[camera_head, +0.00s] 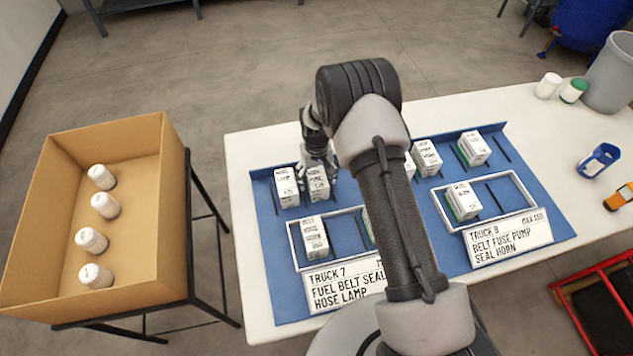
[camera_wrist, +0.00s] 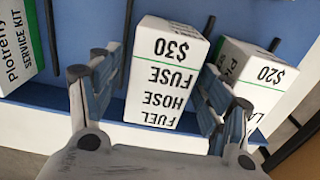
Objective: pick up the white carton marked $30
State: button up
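The white carton marked $30 (camera_wrist: 168,75) stands between my finger pads in the wrist view. Its printed face reads fuel, hose, fuse, upside down. My gripper (camera_wrist: 155,98) is open, with one finger on each side of the carton. A gap shows at the left finger; the right finger is close to the carton, and I cannot tell if it touches. In the head view my gripper (camera_head: 319,158) is over the left part of the blue mat, at what looks like the same carton (camera_head: 318,186), partly hidden by the fingers.
A carton marked $20 (camera_wrist: 252,80) stands close beside the right finger. A service kit carton (camera_wrist: 20,42) is at the left. Black dividers stand on the blue mat (camera_head: 268,235). White trays with truck signs (camera_head: 345,288) are in front. A cardboard box (camera_head: 150,255) holds several white bottles.

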jog(key=c, duration=1.3)
jog(key=shift+r, duration=0.1)
